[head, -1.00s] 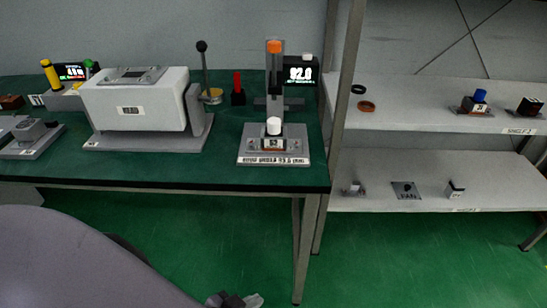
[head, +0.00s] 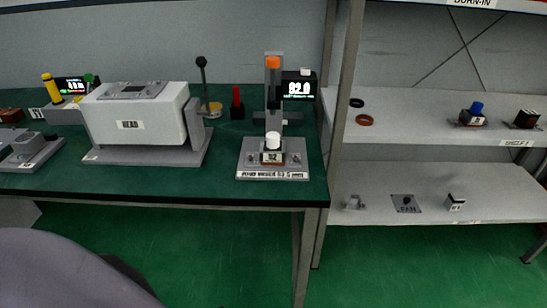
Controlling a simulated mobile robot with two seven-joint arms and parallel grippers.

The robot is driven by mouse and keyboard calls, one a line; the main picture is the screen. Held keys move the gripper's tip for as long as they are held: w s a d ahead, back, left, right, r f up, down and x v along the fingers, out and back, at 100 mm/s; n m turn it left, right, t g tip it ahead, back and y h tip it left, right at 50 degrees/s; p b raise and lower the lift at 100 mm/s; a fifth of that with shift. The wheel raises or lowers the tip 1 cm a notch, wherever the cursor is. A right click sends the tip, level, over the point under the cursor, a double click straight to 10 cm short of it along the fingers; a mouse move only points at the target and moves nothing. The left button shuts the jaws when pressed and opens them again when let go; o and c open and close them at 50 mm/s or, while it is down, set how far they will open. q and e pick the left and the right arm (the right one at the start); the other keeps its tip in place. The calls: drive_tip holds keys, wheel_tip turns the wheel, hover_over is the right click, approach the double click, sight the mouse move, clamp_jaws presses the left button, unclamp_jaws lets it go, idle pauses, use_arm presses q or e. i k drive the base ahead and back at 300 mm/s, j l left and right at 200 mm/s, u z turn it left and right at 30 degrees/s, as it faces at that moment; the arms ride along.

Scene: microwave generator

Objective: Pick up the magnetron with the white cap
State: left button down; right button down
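The magnetron with the white cap (head: 272,157) stands upright on the grey base of a press-like stand (head: 273,174) near the right end of the green table. Its white cap (head: 272,140) is on top, under the stand's column, and a label shows on its front. Neither of my grippers is in view. A grey rounded shape at the lower left looks like part of my own body.
A white box machine (head: 140,124) with a lever (head: 203,85) stands left of the stand on the green table (head: 200,187). A small display (head: 298,88) is behind. At right, a shelf post (head: 340,130) borders shelves holding a blue-capped magnetron (head: 472,114) and small parts.

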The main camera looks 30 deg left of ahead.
sight(272, 154)
drive_tip(key=i+u, duration=0.1)
drive_tip(key=u, duration=0.75)
drive_tip(key=i+l+u, duration=0.1)
drive_tip(key=l+u, duration=0.3)
drive_tip(key=i+l+u, duration=0.1)
drive_tip(key=l+u, duration=0.25)
drive_tip(key=i+l+u, duration=0.1)
drive_tip(key=l+u, duration=0.2)
drive_tip(key=l, duration=0.35)
